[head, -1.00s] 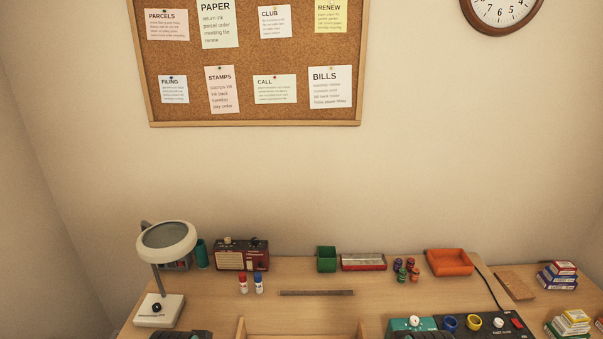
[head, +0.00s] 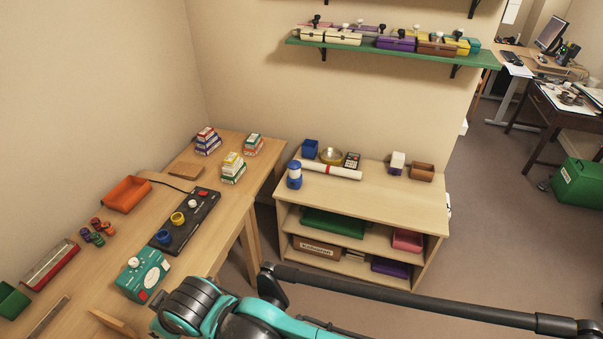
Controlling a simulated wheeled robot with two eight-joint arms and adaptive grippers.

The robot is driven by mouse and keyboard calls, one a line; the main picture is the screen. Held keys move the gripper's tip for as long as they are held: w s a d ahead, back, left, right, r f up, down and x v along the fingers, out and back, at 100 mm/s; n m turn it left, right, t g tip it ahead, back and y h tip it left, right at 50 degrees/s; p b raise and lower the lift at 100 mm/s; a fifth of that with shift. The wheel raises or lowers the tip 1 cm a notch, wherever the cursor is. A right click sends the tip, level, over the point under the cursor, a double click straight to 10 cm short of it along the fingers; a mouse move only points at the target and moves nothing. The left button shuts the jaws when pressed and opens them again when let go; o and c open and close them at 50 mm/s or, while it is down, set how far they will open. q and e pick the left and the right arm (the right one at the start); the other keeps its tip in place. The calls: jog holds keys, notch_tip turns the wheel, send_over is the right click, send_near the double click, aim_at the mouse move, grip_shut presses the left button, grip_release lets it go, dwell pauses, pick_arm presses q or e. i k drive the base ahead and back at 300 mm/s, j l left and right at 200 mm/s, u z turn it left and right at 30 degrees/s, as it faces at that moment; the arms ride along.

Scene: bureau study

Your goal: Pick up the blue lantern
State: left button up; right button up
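A small blue and white cylinder (head: 294,175), which looks like the blue lantern, stands upright at the left front corner of the low shelf unit's top (head: 350,190). It is in plain view, with nothing in front of it. My teal and black arm crosses the bottom of the head view, well below and in front of the shelf unit. Neither gripper's fingers show in the head view.
The desk (head: 213,210) is left, with small boxes. A green wall shelf (head: 400,52) hangs above.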

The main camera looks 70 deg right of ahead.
aim_at(295, 176)
jog(key=z, duration=2.2)
jog(key=i+l+z, duration=0.2)
jog(key=i, duration=0.85)
jog(key=i+l+z, duration=0.15)
jog(key=i, duration=0.9)
